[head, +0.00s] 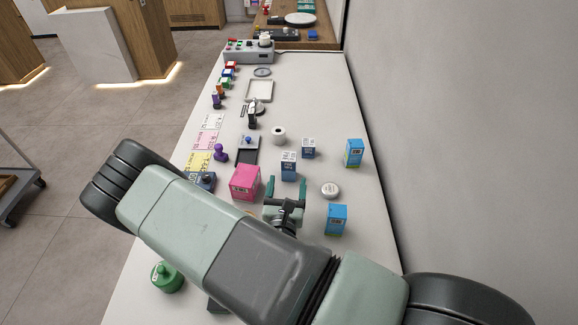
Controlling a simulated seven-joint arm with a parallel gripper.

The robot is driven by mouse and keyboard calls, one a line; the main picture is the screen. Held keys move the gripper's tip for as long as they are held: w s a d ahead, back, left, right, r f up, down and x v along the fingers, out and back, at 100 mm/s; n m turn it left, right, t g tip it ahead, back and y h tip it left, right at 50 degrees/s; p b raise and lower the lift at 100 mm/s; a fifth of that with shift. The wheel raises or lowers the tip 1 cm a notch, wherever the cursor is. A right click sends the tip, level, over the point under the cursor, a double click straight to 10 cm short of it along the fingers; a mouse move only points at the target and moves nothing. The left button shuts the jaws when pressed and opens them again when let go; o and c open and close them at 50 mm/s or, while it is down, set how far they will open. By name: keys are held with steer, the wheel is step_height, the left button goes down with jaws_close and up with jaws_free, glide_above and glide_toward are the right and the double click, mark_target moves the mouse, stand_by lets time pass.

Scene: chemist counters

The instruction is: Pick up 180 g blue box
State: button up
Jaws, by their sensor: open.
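My gripper (287,188) is open, its two green fingers spread and pointing away from me over the counter. A dark blue box (289,167) with a white label stands upright just beyond the fingertips, roughly in line with the gap; whether the fingers touch it I cannot tell. A smaller dark blue box (309,148) stands behind it. Two lighter blue boxes stand to the right: one far box (355,153) and one near box (336,220). The weight labels are too small to read, so I cannot tell which box is 180 g.
A pink box (245,183) stands close left of my gripper. A round white tin (330,190) lies to the right. A white roll (279,136) stands farther back. A green container (167,277) is at the front left. The wall borders the counter (322,90) on the right.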

mark_target(288, 163)
steer(key=shift+w+a+f+y, duration=0.1)
steer(key=shift+w+f+y, duration=0.15)
steer(key=shift+y, duration=0.05)
steer(key=w, duration=1)
steer(key=shift+w+d+r, duration=0.1)
steer(key=shift+d+r, duration=0.1)
steer(key=shift+r, duration=0.1)
